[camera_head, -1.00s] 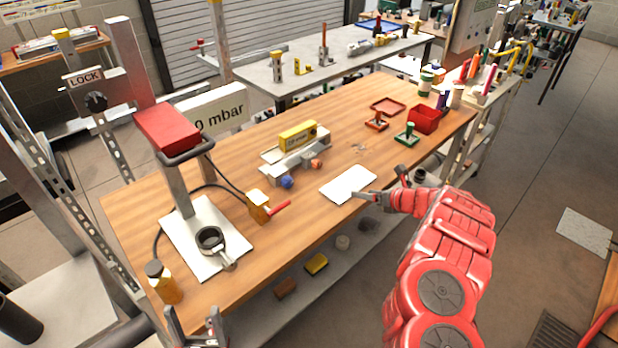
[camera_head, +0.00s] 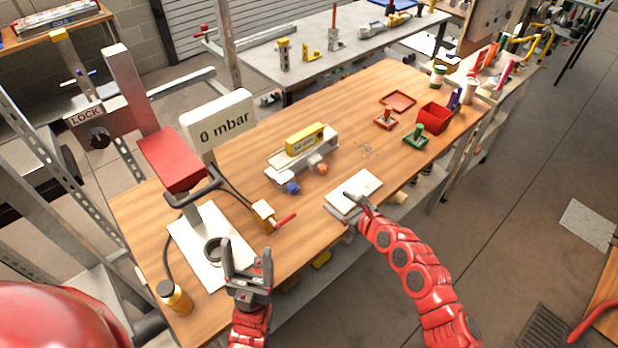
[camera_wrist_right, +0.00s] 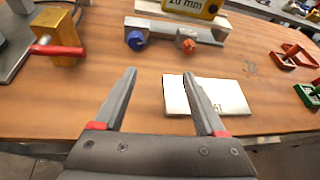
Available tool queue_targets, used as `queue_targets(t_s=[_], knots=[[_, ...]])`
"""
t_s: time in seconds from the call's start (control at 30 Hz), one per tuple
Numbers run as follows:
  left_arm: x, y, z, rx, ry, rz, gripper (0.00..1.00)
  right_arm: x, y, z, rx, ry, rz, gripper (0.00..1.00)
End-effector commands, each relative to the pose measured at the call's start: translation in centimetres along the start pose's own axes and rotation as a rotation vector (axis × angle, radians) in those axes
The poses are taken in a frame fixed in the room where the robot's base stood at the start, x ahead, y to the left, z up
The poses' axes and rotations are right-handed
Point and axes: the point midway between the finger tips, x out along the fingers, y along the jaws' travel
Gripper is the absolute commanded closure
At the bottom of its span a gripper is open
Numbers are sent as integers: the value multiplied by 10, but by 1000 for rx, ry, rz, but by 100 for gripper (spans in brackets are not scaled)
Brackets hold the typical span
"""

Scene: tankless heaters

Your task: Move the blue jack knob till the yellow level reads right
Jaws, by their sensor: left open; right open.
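The blue jack knob (camera_head: 293,188) sits on the front left of a grey metal jack stand (camera_head: 283,176), and it also shows in the right wrist view (camera_wrist_right: 137,40). An orange knob (camera_head: 321,169) is to its right. The yellow level (camera_head: 306,139) lies on top of the stand; its reading is too small to tell. My right gripper (camera_head: 355,208) is open and empty at the table's front edge, by a white card, short of the knobs. My left gripper (camera_head: 247,265) is open and empty, pointing up near the table's front edge, left of the stand.
A white card (camera_head: 353,193) lies at the front edge. A yellow valve block with a red handle (camera_head: 284,219) stands left of the jack. A press with a "0 mbar" sign (camera_head: 218,122) is further left. Red and green clamps and a red bin (camera_head: 434,117) are at right.

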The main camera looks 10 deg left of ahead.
Motion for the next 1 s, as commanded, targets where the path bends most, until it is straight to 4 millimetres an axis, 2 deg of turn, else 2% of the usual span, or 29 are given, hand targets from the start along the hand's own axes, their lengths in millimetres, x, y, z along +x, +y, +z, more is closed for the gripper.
queue_targets(t_s=[0.03, 0.1, 0.2, 0.37, 0.73, 1.0], knots=[[5, 0, -1, 0, 0, 0, 27, -4, 23, 3, 1, -8, 37, 27], [6, 0, -1, 0, 0, 0, 27, -6, 42, 5, 7, -17, 68, 27], [6, 0, -1, 0, 0, 0, 27, -5, 52, 6, 14, -24, 84, 27], [7, 0, -1, 0, 0, 0, 27, 12, 52, 8, 17, -27, 81, 27], [6, 0, -1, 0, 0, 0, 27, 80, 58, 9, 17, -25, 83, 27], [-7, 0, 1, 0, 0, 0, 27, 126, 59, 6, 19, -24, 78, 27]])
